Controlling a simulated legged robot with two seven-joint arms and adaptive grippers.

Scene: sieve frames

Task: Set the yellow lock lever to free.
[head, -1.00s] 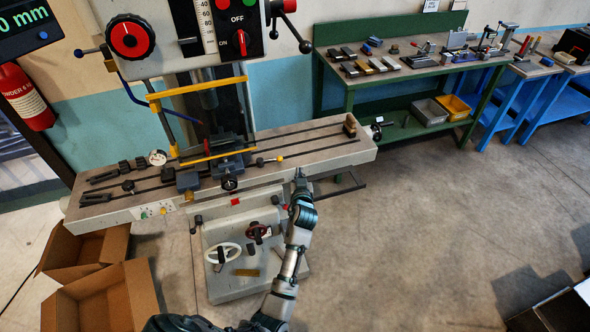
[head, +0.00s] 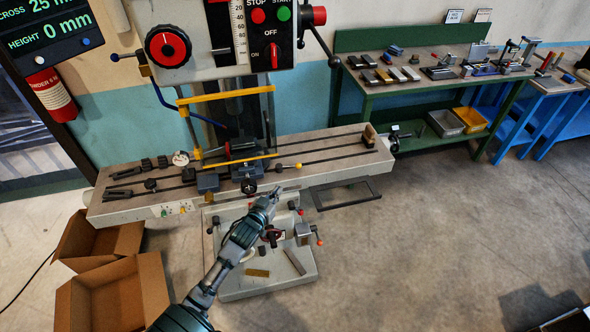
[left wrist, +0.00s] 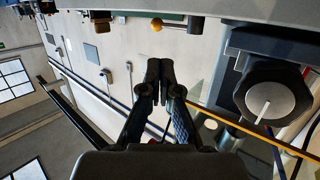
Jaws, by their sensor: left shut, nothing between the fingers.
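The yellow lock lever, a short dark lever with a yellow ball end (head: 298,166), lies along the front of the milling machine's table, its ball pointing right. The yellow ball also shows at the top of the left wrist view (left wrist: 156,24). My left gripper (head: 277,190) is in front of the table edge, below and a little left of the ball in the head view. Its fingertips (left wrist: 160,65) are together and empty, apart from the lever. The lever's free and locked marks are too small to read. My right gripper is not in view.
A black knob (head: 249,187) is close left of my gripper and large in the wrist view (left wrist: 270,98). A yellow bar (head: 240,160) crosses the machine table (head: 340,150). Cardboard boxes (head: 115,295) stand at lower left.

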